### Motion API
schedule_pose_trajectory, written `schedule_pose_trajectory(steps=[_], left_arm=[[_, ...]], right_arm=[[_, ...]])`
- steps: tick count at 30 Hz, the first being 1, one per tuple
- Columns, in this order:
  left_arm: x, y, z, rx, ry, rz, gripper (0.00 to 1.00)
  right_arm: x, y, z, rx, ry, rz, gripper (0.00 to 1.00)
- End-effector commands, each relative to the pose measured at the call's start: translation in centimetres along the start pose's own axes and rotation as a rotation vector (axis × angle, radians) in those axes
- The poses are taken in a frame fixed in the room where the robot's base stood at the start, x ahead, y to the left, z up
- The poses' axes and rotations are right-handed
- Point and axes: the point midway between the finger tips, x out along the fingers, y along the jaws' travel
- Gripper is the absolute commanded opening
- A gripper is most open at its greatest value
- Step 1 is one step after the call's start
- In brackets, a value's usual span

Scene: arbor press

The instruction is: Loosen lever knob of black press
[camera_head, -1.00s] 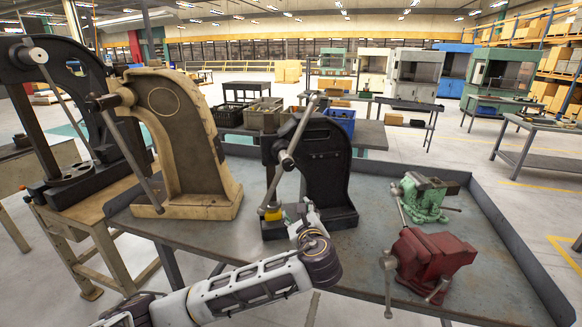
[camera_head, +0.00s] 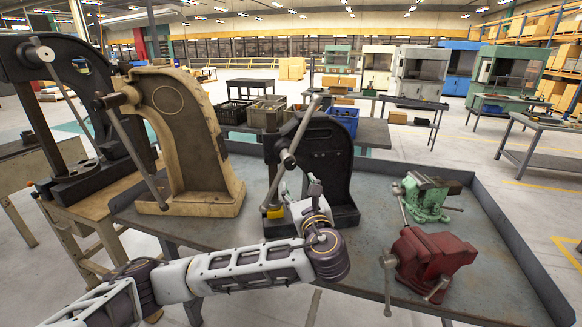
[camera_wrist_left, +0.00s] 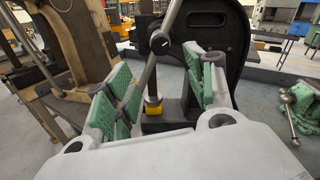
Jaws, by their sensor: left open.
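The black press (camera_head: 335,165) stands on the grey table, with a round hub (camera_head: 288,160) on its front. A slanted metal lever (camera_head: 276,185) runs through the hub, its lower end near a yellow piece (camera_head: 276,212) at the press's base. My left gripper (camera_wrist_left: 157,62) is open in front of this press. In the left wrist view the lever (camera_wrist_left: 147,82) passes between its green-padded fingers, with nothing clamped. The hub (camera_wrist_left: 160,42) shows just beyond the fingertips. My arm hides part of the press base in the head view. My right gripper is out of view.
A beige press (camera_head: 190,140) stands left of the black one, and another black press (camera_head: 75,110) stands further left. A green vise (camera_head: 426,198) and a red vise (camera_head: 428,262) sit on the right. Bare tabletop (camera_head: 365,240) lies between press and vises.

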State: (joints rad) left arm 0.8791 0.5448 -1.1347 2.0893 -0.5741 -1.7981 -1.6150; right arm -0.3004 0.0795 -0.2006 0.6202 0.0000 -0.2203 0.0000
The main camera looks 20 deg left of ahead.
Motion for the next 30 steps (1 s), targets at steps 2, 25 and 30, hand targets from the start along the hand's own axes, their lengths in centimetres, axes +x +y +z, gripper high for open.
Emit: schedule_pose_trajectory(steps=[2, 25, 30], left_arm=[[0.4, 0.0, 0.1, 0.001, -0.001, 0.002, 0.54], [9.2, 0.0, 0.2, 0.001, -0.001, 0.003, 0.54], [11.2, 0.0, 0.2, 0.000, -0.001, 0.002, 0.54]], right_arm=[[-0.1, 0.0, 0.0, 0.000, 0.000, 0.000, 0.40], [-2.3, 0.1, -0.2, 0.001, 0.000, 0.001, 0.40], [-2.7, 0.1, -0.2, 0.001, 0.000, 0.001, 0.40]])
